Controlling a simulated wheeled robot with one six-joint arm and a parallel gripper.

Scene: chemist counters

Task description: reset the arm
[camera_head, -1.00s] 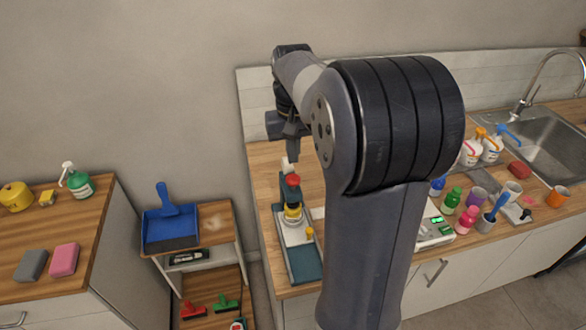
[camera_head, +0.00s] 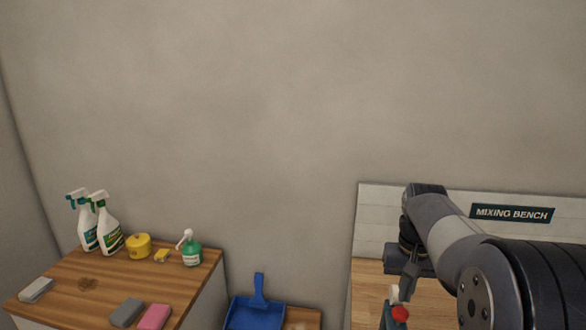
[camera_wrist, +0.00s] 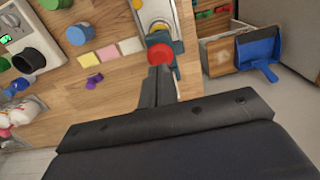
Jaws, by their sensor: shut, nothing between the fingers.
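My arm stands at the right of the head view, raised over the mixing bench. My gripper (camera_head: 411,288) points down there, and its fingers (camera_wrist: 160,84) also show in the wrist view. The fingers are together with nothing between them. Just beyond the fingertips in the wrist view is a red round cap (camera_wrist: 161,53) on a device with a teal and white base. The red cap (camera_head: 400,313) also shows below the gripper in the head view. I cannot tell the exact gap between fingers and cap.
A blue dustpan (camera_head: 256,312) lies between the counters. Coloured notes (camera_wrist: 106,53), a purple item (camera_wrist: 94,82) and several bottles lie on the bench in the wrist view.

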